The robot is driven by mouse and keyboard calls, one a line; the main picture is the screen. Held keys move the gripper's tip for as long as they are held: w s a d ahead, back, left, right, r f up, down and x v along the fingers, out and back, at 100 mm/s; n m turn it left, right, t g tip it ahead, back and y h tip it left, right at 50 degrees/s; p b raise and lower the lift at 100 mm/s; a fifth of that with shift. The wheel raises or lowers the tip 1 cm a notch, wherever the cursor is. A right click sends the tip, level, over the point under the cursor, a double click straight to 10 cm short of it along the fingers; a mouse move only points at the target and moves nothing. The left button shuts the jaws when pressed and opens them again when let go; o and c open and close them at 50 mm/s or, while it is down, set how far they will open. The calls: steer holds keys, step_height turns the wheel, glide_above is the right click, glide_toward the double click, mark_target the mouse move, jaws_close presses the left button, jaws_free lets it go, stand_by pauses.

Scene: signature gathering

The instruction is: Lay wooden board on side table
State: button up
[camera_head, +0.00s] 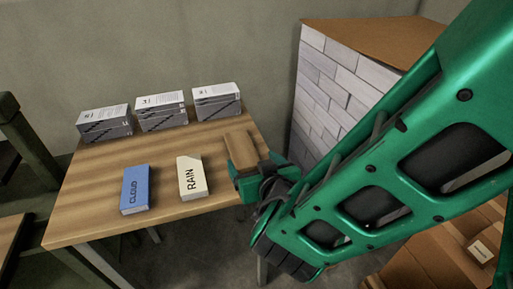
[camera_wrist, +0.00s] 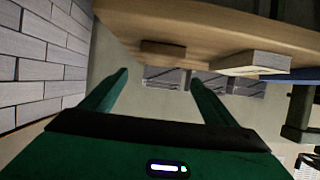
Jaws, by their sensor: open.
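The wooden board (camera_head: 241,147), a small brown block, lies on the right part of the wooden side table (camera_head: 100,180), near its right edge. In the wrist view the picture is turned over; the board (camera_wrist: 163,48) appears against the table top (camera_wrist: 200,22), just beyond the fingertips. My gripper (camera_head: 258,172) is at the table's right edge, close to the board's near end. In the wrist view my gripper (camera_wrist: 158,78) has its two green fingers spread with nothing between them. In the head view the gripper partly hides the board's near end.
A blue CLOUD block (camera_head: 135,189) and a cream RAIN block (camera_head: 192,178) lie left of the board. Several grey-white stacks (camera_head: 162,110) line the back of the table. A white-brick-sided unit (camera_head: 335,85) stands to the right. Cardboard boxes (camera_head: 435,255) sit at lower right.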

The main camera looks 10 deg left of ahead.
steer(key=shift+s+d+r, duration=0.15)
steer(key=shift+s+d, duration=0.05)
steer(key=shift+s, duration=0.1)
